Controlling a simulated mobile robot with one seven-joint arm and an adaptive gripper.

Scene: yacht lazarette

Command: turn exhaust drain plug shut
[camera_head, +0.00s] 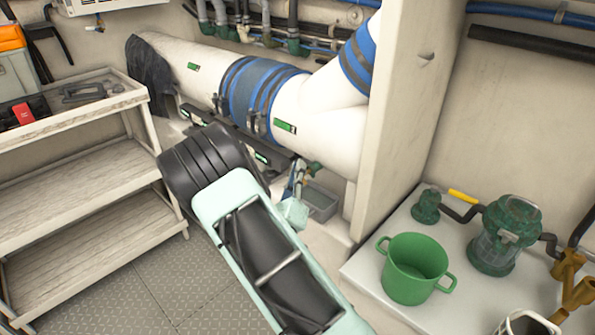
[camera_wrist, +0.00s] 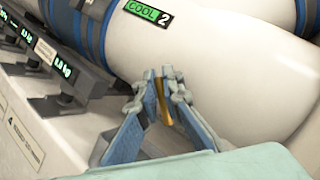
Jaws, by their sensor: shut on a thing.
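My gripper (camera_wrist: 164,82) is shut on a small brass piece (camera_wrist: 162,103), which appears to be the exhaust drain plug. Its fingers cover most of the piece, so how far it is turned cannot be told. In the head view my gripper (camera_head: 297,183) is low beside the large white exhaust pipe (camera_head: 332,135), left of the upright panel. A small brass and green fitting (camera_head: 314,168) shows just right of the fingers. In the wrist view the white pipe (camera_wrist: 210,70) fills the area behind the fingers, with a green label reading COOL 2 (camera_wrist: 147,13).
A ledge with digital readouts (camera_wrist: 60,72) runs along the pipe at left. A grey bin (camera_head: 322,203) sits below the gripper. The upright panel (camera_head: 408,110) closes the right side. A green pot (camera_head: 412,268) and a strainer (camera_head: 503,235) stand beyond it. A shelf unit (camera_head: 85,180) is left.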

